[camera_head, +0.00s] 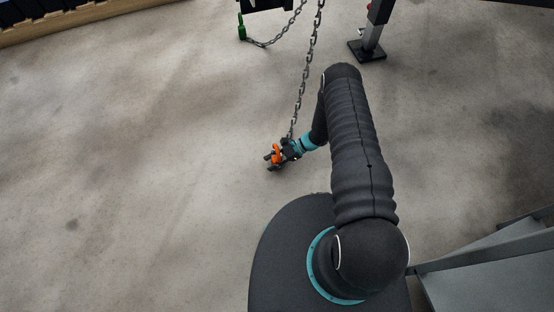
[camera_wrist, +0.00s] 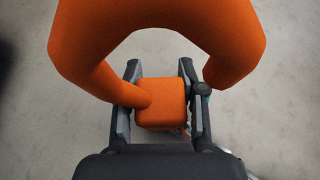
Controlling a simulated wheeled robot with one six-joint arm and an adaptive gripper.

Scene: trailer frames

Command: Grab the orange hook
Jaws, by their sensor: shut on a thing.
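The orange hook (camera_head: 277,153) is at the end of my arm in the head view, above the concrete floor. It fills the top of the wrist view as a large orange curve (camera_wrist: 160,15), with a block-like base (camera_wrist: 162,103) between my fingers. My gripper (camera_wrist: 160,85) is shut on that base, one finger on each side. My gripper also shows in the head view (camera_head: 275,157), small and partly covered by the hook. A metal chain (camera_head: 308,70) runs from the top of the head view down to the hook area. Where it joins the hook is hidden.
A second chain (camera_head: 272,42) with a green hook (camera_head: 241,27) hangs at the top. A support leg with a dark foot (camera_head: 368,50) stands at the upper right. Grey metal beams (camera_head: 490,260) are at the lower right. The floor to the left is clear.

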